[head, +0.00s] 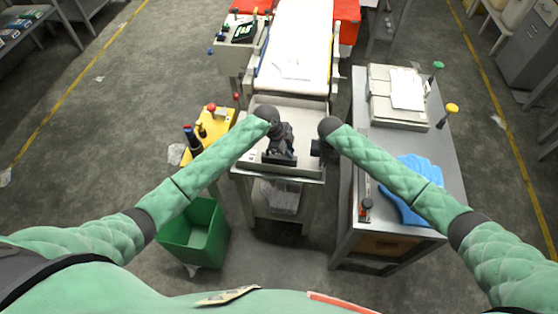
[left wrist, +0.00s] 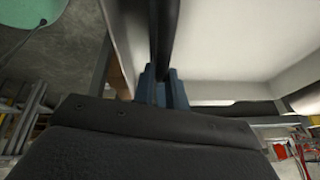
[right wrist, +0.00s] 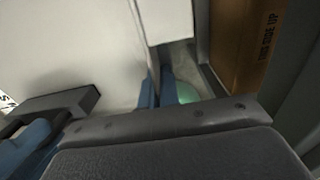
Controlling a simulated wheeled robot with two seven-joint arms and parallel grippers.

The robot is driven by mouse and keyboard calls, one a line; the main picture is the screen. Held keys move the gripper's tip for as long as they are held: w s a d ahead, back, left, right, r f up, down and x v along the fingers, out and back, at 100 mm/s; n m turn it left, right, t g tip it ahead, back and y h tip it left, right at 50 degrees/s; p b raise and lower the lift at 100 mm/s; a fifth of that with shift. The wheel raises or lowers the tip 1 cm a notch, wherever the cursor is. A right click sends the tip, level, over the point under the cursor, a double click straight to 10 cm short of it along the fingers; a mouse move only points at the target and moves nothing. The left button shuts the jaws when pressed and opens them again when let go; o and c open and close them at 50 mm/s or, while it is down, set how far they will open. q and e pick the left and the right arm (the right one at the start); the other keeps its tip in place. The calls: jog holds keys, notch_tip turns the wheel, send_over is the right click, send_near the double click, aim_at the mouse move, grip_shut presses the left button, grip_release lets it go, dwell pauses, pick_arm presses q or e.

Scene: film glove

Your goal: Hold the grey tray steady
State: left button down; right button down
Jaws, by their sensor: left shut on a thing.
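The grey tray (head: 297,108) is a shallow, pale box with raised walls at the near end of the conveyor. Its pale inner surface fills much of the left wrist view (left wrist: 225,45) and the right wrist view (right wrist: 75,55). My right gripper (right wrist: 160,88) is at the tray's right side, blue fingers close together by a pale wall edge. I cannot tell whether it grips that edge.
The conveyor (head: 297,45) runs away behind the tray. A grey bench (head: 440,150) with blue gloves (head: 412,185) stands right. A yellow stand (head: 212,125) with red-topped controls is left. A green bin (head: 195,230) stands on the floor at front left.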

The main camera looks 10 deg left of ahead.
pick_arm(q)
jog(key=shift+w, duration=0.6)
dwell(1.1)
dwell(0.4)
jog(key=c, duration=1.3)
grip_release()
jog(key=shift+c, duration=0.2)
jog(key=v, duration=1.2)
pick_arm(e)
jog(key=c, duration=1.6)
grip_release()
jog(key=shift+o, duration=0.2)
